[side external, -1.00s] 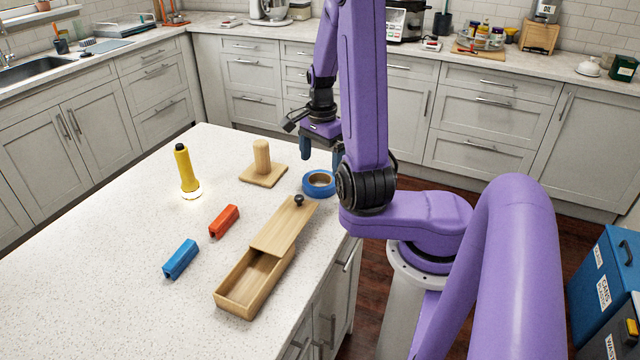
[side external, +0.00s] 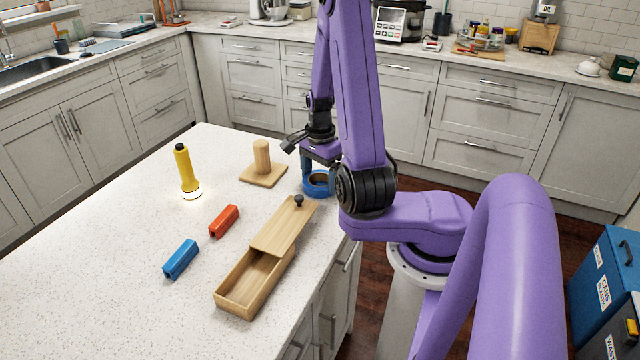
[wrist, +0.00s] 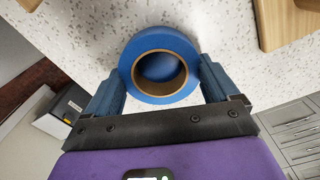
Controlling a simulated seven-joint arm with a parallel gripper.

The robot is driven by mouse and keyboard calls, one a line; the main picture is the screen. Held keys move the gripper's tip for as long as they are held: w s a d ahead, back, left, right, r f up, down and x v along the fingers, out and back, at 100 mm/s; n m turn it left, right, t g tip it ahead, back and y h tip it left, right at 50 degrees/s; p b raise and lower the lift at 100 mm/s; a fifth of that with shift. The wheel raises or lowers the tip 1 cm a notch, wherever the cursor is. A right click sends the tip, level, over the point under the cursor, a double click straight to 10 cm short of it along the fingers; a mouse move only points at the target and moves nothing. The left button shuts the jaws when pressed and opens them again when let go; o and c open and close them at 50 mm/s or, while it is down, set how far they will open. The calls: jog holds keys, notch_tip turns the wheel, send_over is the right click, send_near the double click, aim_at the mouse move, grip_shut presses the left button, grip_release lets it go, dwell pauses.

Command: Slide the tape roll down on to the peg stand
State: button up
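The blue tape roll (side external: 319,190) lies flat on the counter near its right edge, beyond the wooden box; the wrist view shows it (wrist: 138,92) with its hole facing the camera. My gripper (side external: 320,188) is lowered over the roll, pointing down. In the wrist view its two blue fingers (wrist: 160,78) stand spread on either side of the roll, very close to it; whether they touch is hard to tell. The wooden peg stand (side external: 262,158), a square base with an upright round peg, stands left of the roll, its peg bare. Its base corner shows in the wrist view (wrist: 285,22).
A wooden box with a partly slid lid (side external: 283,230) and dark knob lies in front of the roll. A red block (side external: 224,221), a blue block (side external: 181,259) and an upright yellow flashlight (side external: 186,170) stand farther left. Counter between roll and stand is clear.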

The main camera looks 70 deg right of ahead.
jog(key=shift+c, duration=0.4)
jog(key=shift+r, duration=0.1)
jog(key=shift+r, duration=0.55)
notch_tip(320, 180, up, 2)
jog(key=shift+r, duration=0.1)
jog(key=s+a+r, duration=0.7)
jog(key=s+r, duration=0.3)
jog(key=s, duration=0.2)
jog(key=w+d+r+n, duration=0.35)
jog(key=w+d, duration=0.45)
jog(key=w, duration=0.5)
jog(key=w+a+n, duration=0.2)
jog(key=w, duration=1.3)
jog(key=shift+r, duration=0.15)
